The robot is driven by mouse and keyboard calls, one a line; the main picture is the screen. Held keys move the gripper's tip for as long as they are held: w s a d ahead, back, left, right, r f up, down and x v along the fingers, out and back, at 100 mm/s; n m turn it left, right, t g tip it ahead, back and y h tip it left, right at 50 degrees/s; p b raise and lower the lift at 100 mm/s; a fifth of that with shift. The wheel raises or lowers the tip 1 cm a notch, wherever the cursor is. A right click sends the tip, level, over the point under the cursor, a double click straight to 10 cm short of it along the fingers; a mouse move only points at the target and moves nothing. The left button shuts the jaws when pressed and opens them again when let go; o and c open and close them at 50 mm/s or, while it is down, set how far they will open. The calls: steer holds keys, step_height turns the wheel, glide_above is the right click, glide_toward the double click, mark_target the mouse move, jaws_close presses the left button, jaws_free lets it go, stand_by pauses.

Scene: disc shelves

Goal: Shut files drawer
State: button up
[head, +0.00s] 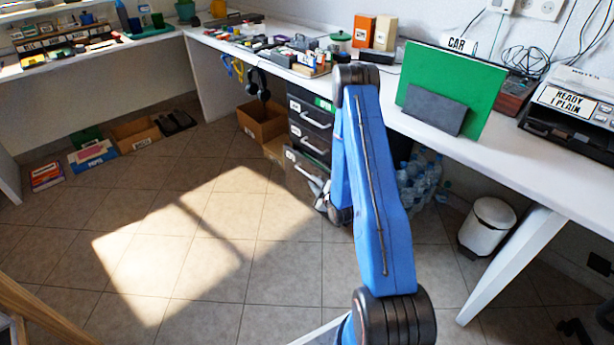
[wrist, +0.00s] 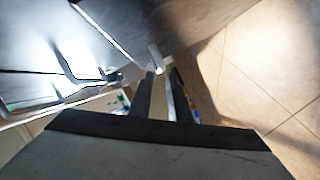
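A black drawer unit (head: 310,122) stands under the desk in the head view, with pale handles and small white labels too small to read. Its lowest visible drawer (head: 300,172) sticks out from the front; I cannot tell from its label whether it is the files drawer. My gripper (head: 326,203) is low beside this drawer's front, partly hidden by my blue arm. In the wrist view, two dark fingers (wrist: 160,92) show a narrow gap with nothing clearly held. Grey drawer fronts with bar handles (wrist: 85,72) fill the upper left, close to the fingers.
Cardboard boxes (head: 262,121) stand left of the drawer unit. Water bottles (head: 420,180) and a white bin (head: 488,226) stand to the right, near a slanted white desk leg (head: 515,262). The tiled floor (head: 190,235) in front is clear.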

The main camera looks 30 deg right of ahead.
mark_target(308, 176)
steer(key=x, duration=0.8)
steer(key=shift+c, duration=0.3)
jaws_close()
